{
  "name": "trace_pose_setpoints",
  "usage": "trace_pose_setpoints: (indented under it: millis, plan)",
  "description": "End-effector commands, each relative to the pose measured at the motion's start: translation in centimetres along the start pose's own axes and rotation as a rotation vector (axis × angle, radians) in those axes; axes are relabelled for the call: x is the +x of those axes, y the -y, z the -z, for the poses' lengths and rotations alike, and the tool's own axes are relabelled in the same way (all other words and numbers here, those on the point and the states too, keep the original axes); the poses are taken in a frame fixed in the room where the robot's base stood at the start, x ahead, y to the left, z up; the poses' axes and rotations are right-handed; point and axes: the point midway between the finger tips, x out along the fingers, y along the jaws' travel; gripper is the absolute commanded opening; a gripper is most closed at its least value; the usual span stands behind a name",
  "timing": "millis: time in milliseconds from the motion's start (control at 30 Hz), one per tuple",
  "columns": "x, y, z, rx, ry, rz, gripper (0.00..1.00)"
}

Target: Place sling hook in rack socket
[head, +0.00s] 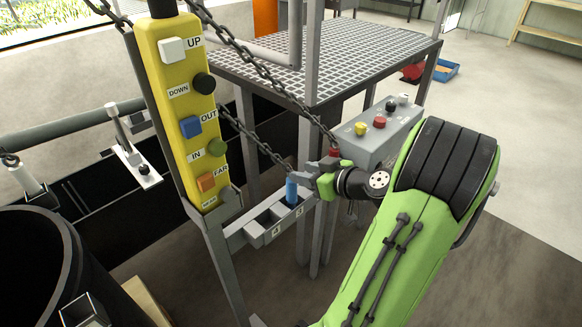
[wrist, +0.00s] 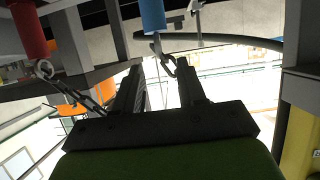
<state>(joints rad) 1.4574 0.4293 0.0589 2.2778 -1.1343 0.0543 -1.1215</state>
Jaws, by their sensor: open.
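The blue sling hook (head: 292,190) stands upright in the head view, its lower end at the grey rack (head: 256,241) by the socket marked 3. A chain runs up from its top. I cannot tell how deep it sits. A red sling hook (head: 335,153) hangs on another chain behind my gripper. My gripper (head: 312,172) is open just right of the blue hook's top. In the wrist view, the blue hook (wrist: 152,16) and its metal link lie beyond the two spread fingers (wrist: 160,78), with nothing clamped between them. The red hook (wrist: 29,30) is at the left.
A yellow control pendant (head: 180,110) rises left of the rack. A grey button box (head: 380,135) is behind my gripper. A grated table (head: 330,60) stands at the back. Slack chains cross near my gripper. Open floor lies to the right.

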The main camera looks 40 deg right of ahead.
Motion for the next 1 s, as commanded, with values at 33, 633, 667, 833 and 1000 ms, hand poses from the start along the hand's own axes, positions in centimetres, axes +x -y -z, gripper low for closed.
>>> trace_pose_setpoints:
  millis: [33, 633, 667, 833, 1000]
  plan:
    - [-1.4, -0.1, 0.1, 0.002, 0.001, -0.006, 0.40]
    - [-4.8, 0.1, 0.0, -0.001, -0.001, 0.001, 0.40]
    - [-4.8, 0.1, 0.0, -0.001, -0.001, 0.001, 0.40]
    - [-4.8, 0.0, 0.0, -0.001, -0.001, 0.001, 0.40]
    - [-4.8, 0.0, 0.0, -0.001, 0.000, 0.001, 0.40]
